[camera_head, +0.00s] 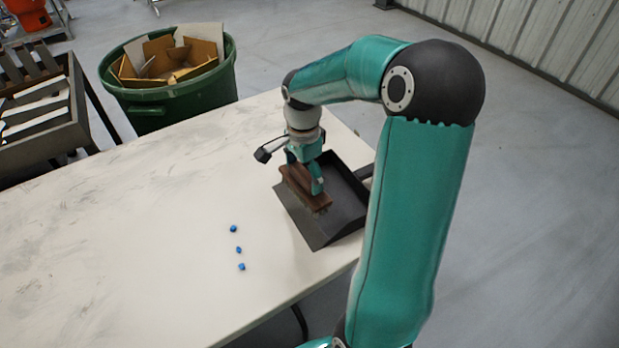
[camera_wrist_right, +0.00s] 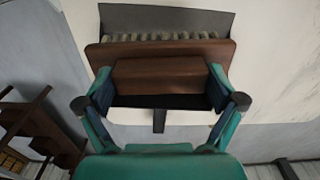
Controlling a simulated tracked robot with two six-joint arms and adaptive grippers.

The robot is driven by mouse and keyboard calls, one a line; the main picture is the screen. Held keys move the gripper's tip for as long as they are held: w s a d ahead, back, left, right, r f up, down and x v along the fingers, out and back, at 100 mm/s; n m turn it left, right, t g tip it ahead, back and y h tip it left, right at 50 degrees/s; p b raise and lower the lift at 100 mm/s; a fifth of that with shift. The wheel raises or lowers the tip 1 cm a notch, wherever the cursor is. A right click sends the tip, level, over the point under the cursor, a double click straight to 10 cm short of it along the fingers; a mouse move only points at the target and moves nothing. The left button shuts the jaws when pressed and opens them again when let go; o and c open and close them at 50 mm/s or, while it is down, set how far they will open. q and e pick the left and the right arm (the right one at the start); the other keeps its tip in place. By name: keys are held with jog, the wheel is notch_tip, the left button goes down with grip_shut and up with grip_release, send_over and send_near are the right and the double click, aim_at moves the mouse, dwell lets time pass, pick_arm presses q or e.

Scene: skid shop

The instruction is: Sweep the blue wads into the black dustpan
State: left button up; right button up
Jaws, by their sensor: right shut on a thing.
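Three small blue wads (camera_head: 238,250) lie in a loose row on the pale table, left of the dustpan and apart from it. The black dustpan (camera_head: 343,218) lies near the table's right edge, its open lip facing the wads. It also shows behind the brush in the right wrist view (camera_wrist_right: 165,18). My right gripper (camera_head: 306,178) is shut on a brown wooden brush (camera_head: 297,188) and holds it over the dustpan. In the right wrist view, both fingers clasp the brush block (camera_wrist_right: 160,78), with pale bristles beyond it. I cannot tell whether the bristles touch the pan. My left gripper is not in view.
The table (camera_head: 120,240) is clear to the left of the wads. A green bin (camera_head: 170,108) with cardboard stands behind the table. A dark rack (camera_head: 45,125) stands at the far left. My right arm hides part of the table's right side.

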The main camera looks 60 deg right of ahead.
jog(key=shift+s+d+r+m, duration=0.15)
jog(key=shift+s+d+m, duration=0.1)
jog(key=shift+s+m, duration=0.35)
jog(key=w+a+p, duration=0.1)
jog(key=w+a, duration=0.6)
jog(key=a, duration=0.4)
jog(key=w+a+p, duration=0.2)
jog(key=w+a, duration=0.6)
jog(key=a, duration=0.2)
jog(key=shift+a+f+b, duration=0.15)
jog(key=shift+f+b, duration=3.75)
jog(key=shift+b, duration=0.05)
jog(key=shift+f+b, duration=0.55)
jog(key=shift+r, duration=0.15)
jog(key=shift+s, duration=0.1)
